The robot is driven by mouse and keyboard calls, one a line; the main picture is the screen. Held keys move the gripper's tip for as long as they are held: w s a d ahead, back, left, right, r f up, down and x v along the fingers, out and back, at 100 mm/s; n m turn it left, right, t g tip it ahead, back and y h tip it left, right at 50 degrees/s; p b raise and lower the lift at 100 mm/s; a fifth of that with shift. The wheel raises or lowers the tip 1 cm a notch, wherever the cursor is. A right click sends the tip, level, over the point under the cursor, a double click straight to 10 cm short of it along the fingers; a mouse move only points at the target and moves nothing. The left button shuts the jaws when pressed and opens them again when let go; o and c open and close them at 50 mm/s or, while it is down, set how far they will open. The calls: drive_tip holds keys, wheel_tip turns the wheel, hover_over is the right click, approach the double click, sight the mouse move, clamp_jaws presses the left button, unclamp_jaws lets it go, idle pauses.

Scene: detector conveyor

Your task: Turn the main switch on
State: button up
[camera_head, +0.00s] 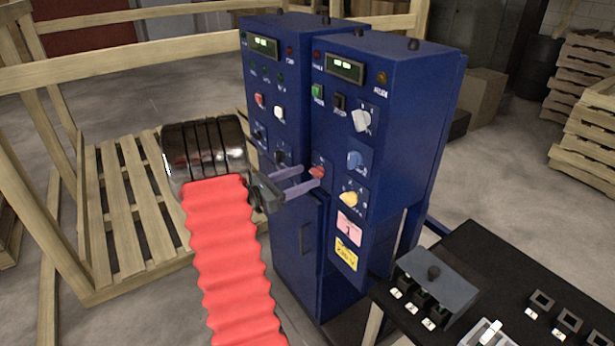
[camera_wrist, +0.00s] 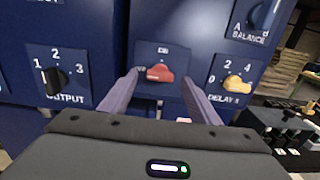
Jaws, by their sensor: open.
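The main switch is a red knob (camera_head: 317,172) low on the front of the right blue cabinet (camera_head: 385,130). In the wrist view the red knob (camera_wrist: 160,73) sits on a small plate with lettering above that seems to read "ON"; its handle lies roughly level. My gripper (camera_head: 299,178) is open in front of the panel. Its two purple fingers reach toward the knob, and in the wrist view they (camera_wrist: 158,88) stand to the left and right of it, apart from it. I cannot tell whether the fingertips reach past the knob's face.
A yellow DELAY knob (camera_wrist: 237,84) is close to the right finger, and a black OUTPUT knob (camera_wrist: 54,80) is left of the left finger. A blue knob (camera_head: 355,160) is above the yellow one. A black table (camera_head: 480,262) with switches stands at the right. Wooden rails (camera_head: 150,72) stand behind.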

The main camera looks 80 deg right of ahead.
sight(317, 173)
drive_tip(key=shift+x, duration=1.05)
drive_tip(key=shift+c, duration=0.5)
drive_tip(key=c, duration=1)
